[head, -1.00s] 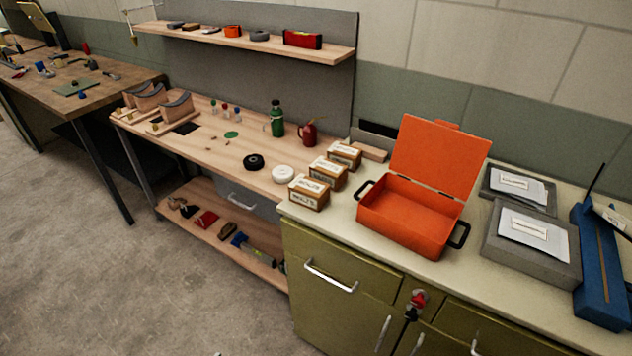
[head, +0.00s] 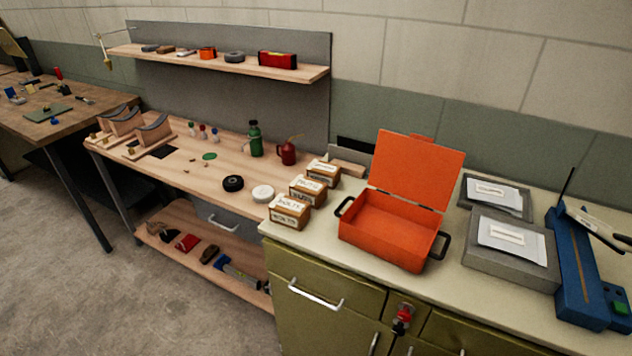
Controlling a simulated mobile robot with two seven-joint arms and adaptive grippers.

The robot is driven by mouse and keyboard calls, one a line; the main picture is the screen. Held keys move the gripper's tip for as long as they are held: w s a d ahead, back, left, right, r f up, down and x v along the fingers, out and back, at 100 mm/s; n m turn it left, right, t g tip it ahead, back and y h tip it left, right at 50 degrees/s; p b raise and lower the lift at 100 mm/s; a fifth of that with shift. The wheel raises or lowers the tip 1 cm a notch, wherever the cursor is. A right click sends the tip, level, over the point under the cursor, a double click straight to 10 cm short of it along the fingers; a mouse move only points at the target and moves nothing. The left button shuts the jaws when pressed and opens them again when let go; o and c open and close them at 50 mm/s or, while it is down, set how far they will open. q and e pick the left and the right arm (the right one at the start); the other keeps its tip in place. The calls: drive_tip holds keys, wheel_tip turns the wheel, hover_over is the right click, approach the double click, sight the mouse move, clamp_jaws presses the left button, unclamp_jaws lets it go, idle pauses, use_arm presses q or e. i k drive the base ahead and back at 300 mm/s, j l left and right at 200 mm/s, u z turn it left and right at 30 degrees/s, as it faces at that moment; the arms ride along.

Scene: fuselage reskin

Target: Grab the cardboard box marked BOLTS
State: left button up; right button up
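Three small cardboard boxes with white labels stand in a row on the pale cabinet top, left of the orange case. The front box (head: 290,212) is closest to the cabinet's front edge; its label looks like BOLTS, but the print is blurred. The middle box (head: 307,191) and the back box (head: 323,172) stand behind it, and I cannot read their labels surely. Neither of my grippers is in view, and nothing is holding the boxes.
The open orange case (head: 387,228) stands close to the right of the boxes. A white roll (head: 263,194) and a black roll (head: 233,183) lie on the wooden bench to their left. Grey cases (head: 510,250) and a blue tool (head: 577,270) are further right. Floor at the left is clear.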

sight(290, 211)
drive_tip(key=j+z, duration=0.15)
drive_tip(key=z, duration=0.2)
drive_tip(key=i+j+z, duration=0.1)
drive_tip(key=z, duration=0.25)
drive_tip(key=j+z, duration=0.25)
drive_tip(key=z, duration=0.15)
drive_tip(key=j+z, duration=0.4)
drive_tip(key=j, duration=0.6)
